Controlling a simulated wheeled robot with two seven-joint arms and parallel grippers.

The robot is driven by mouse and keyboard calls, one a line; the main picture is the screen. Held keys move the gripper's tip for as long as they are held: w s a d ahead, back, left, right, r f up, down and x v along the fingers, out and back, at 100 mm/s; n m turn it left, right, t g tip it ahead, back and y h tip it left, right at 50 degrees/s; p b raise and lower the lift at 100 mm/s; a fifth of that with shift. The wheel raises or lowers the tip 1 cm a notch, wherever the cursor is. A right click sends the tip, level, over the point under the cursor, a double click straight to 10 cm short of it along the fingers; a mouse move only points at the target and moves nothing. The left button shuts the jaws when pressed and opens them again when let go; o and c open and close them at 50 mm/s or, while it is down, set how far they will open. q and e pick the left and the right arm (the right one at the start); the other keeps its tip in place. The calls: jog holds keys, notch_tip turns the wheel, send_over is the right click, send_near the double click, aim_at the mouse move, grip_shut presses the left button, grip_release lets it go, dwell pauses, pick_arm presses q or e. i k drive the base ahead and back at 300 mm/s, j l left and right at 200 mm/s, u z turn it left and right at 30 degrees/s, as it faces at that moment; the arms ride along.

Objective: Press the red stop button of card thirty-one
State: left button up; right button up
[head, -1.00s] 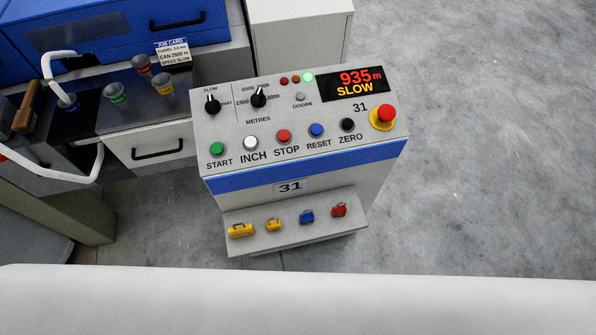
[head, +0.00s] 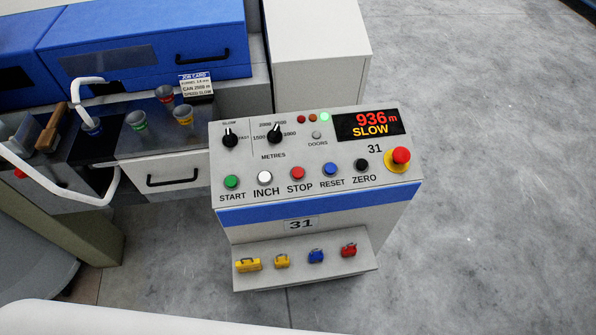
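The control console of card thirty-one (head: 320,211) stands in the middle of the head view, with "31" on its front plate and on its top. The red stop button (head: 297,173) sits in the button row above the label STOP, between the white INCH button (head: 264,178) and the blue RESET button (head: 330,169). A separate red mushroom button on a yellow base (head: 400,157) is at the right of the panel. The display (head: 369,124) reads 936 m and SLOW, and a green lamp (head: 325,117) is lit. Neither of my grippers is in view.
A shelf (head: 306,272) on the console front holds several small padlock-like pieces, yellow, blue and red. Blue machine covers (head: 150,50), a job card (head: 196,86) and several coloured cups are at left. Open grey floor (head: 490,200) lies to the right.

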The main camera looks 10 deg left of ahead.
aim_at(297, 173)
jog(key=i+l, duration=0.15)
jog(key=l, duration=0.2)
jog(key=i+l, duration=0.1)
jog(key=l, duration=0.3)
jog(key=i+l, duration=0.15)
jog(key=l, duration=0.2)
jog(key=i+l, duration=0.1)
jog(key=l, duration=0.25)
jog(key=i+l, duration=0.15)
jog(key=l, duration=0.25)
jog(key=u, duration=1.15)
